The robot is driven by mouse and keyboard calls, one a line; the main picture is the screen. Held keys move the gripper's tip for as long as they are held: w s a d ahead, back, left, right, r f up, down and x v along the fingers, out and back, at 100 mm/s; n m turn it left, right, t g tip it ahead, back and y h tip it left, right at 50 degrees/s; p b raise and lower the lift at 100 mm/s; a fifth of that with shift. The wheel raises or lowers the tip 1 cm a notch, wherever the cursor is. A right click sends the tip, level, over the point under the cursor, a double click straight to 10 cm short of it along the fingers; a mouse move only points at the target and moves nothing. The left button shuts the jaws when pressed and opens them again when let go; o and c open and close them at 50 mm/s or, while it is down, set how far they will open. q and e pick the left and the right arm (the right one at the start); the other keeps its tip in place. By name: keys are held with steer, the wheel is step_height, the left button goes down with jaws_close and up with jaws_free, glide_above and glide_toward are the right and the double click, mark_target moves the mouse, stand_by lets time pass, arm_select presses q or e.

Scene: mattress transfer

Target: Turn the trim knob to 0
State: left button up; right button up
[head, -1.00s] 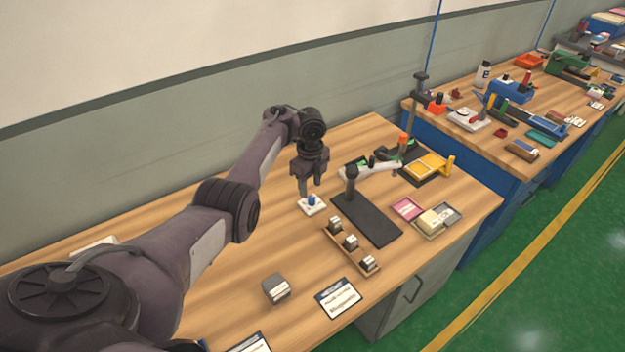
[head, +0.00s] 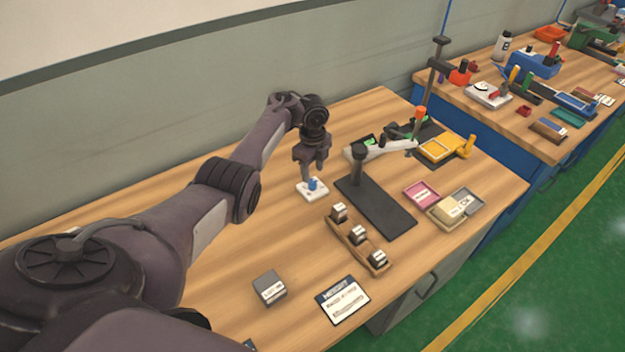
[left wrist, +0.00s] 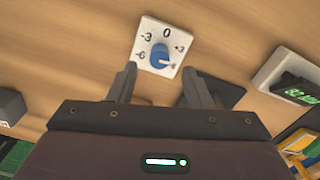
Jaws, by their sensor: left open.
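The trim knob (head: 312,184) is a blue dial on a small white plate (head: 319,195) on the wooden bench. In the left wrist view the blue knob (left wrist: 159,54) sits on a plate (left wrist: 148,37) marked -6, -3, 0, 3 and a partly covered mark at lower right. Its pale pointer seems to face lower right, past the 3 and away from the 0 at the top. My left gripper (head: 312,175) points down over the knob. Its fingers (left wrist: 158,84) are open with nothing between them, apart from the knob as far as I can see. My right gripper is out of view.
A black stand base (head: 376,206) with a post is right of the knob. A wooden rack with small blocks (head: 350,233), a grey block (head: 270,287) and a printed card (head: 342,300) lie nearer. A digital display (left wrist: 298,90) shows in the wrist view.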

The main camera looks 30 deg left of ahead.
mark_target(312, 181)
arm_select(q)
step_height(312, 181, down, 4)
steer(key=shift+s+r+b, duration=0.1)
steer(key=shift+r+b, duration=0.1)
steer(key=shift+b, duration=0.1)
steer(key=shift+f, duration=0.3)
steer(key=shift+r, duration=0.1)
steer(key=shift+c, duration=0.7)
steer(key=c, duration=0.8)
steer(key=shift+c, duration=0.2)
steer(key=shift+n, duration=0.3)
